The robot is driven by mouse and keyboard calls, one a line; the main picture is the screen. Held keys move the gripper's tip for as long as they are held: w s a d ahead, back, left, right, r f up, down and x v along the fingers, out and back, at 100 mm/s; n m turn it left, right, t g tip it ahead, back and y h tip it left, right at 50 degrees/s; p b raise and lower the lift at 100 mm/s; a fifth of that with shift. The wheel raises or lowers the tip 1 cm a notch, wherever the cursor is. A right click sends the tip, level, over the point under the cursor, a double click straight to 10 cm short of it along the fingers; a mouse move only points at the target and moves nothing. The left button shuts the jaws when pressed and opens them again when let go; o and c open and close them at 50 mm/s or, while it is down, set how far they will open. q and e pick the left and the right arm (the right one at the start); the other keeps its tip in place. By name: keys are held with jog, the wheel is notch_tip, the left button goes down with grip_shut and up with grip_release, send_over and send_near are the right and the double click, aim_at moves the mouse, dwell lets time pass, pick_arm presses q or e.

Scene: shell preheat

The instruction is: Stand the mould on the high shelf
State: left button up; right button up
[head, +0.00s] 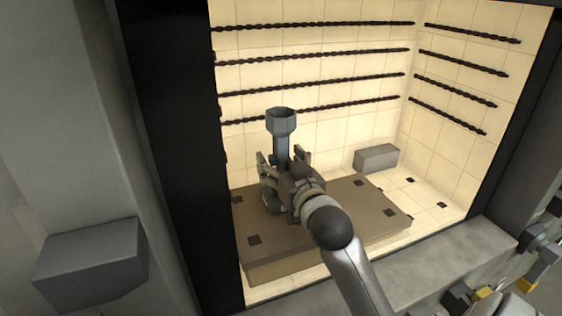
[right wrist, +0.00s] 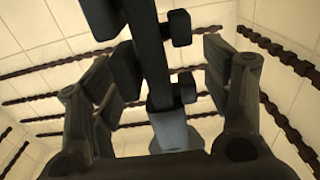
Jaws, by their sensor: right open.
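The mould (head: 282,128) is a blue-grey piece with a flared cup on a narrow stem. It stands upright on the brown raised shelf (head: 350,222) inside the heated chamber; its foot is hidden behind my right gripper. My right gripper (head: 282,162) is open, with its fingers on either side of the stem. In the right wrist view, the open fingers (right wrist: 165,85) flank the dark stem with gaps visible, and the blue-grey cup (right wrist: 172,130) shows low in the picture. My left gripper is not in view.
Dark twisted heating rods (head: 315,55) line the back and right walls. A grey block (head: 377,158) lies on the chamber floor, right of the shelf. The black door frame (head: 165,150) bounds the left side. The shelf's right part is clear.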

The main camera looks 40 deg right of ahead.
jog(key=shift+r, duration=0.25)
jog(key=shift+s+a+f, duration=0.1)
jog(key=shift+s+f, duration=0.1)
jog(key=shift+s, duration=0.15)
jog(key=b+v, duration=0.1)
jog(key=v, duration=0.4)
jog(key=shift+s+b, duration=0.3)
jog(key=shift+s, duration=0.1)
jog(key=p, duration=0.2)
jog(key=s+p, duration=0.1)
jog(key=p, duration=0.1)
jog(key=shift+a+r, duration=0.2)
jog(key=shift+r, duration=0.15)
pick_arm(q)
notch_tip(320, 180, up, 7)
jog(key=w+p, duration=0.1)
jog(key=p, duration=0.3)
jog(key=shift+p, duration=0.3)
pick_arm(e)
send_near(285, 166)
jog(key=shift+r, duration=0.15)
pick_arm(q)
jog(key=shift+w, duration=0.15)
